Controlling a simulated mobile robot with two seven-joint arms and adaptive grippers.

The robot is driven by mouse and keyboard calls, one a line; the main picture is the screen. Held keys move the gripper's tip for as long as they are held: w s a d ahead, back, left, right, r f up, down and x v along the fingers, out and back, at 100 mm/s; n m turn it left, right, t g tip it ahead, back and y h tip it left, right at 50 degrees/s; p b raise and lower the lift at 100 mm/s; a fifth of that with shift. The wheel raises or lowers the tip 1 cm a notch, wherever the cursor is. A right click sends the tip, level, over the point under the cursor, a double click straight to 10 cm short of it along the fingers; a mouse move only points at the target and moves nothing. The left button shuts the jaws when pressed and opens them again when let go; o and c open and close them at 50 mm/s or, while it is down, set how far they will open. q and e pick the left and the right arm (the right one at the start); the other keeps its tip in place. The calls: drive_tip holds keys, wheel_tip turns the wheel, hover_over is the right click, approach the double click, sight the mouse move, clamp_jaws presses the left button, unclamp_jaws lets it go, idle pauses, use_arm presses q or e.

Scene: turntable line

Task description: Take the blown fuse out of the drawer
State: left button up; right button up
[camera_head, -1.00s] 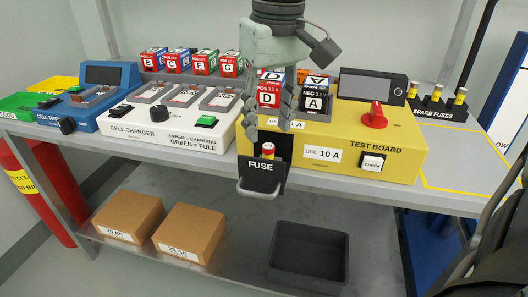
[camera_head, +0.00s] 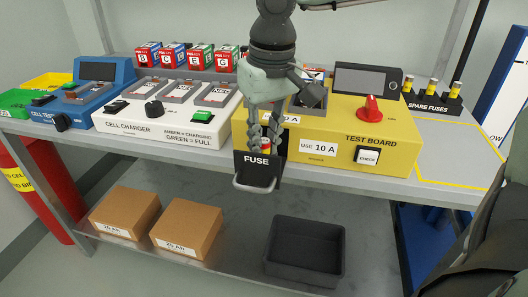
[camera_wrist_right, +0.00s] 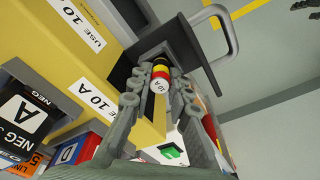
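The black fuse drawer (camera_head: 258,170), marked FUSE and with a grey handle, is pulled out from the front of the yellow test board (camera_head: 375,145). The fuse (camera_wrist_right: 160,78), with red and yellow bands and a white end, stands in the drawer. In the head view only a little of the fuse (camera_head: 266,144) shows between the fingers. My right gripper (camera_head: 263,146) points down over the drawer. In the right wrist view its fingers (camera_wrist_right: 157,98) are open on either side of the fuse, with small gaps visible. My left gripper is out of view.
Several spare fuses stand in a black holder (camera_head: 433,100) at the right. A dark grey bin (camera_head: 305,250) and two cardboard boxes (camera_head: 187,230) are on the lower shelf. The cell charger (camera_head: 160,125) stands left of the drawer. A yellow-outlined area (camera_head: 450,150) at the right is bare.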

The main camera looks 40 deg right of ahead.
clamp_jaws()
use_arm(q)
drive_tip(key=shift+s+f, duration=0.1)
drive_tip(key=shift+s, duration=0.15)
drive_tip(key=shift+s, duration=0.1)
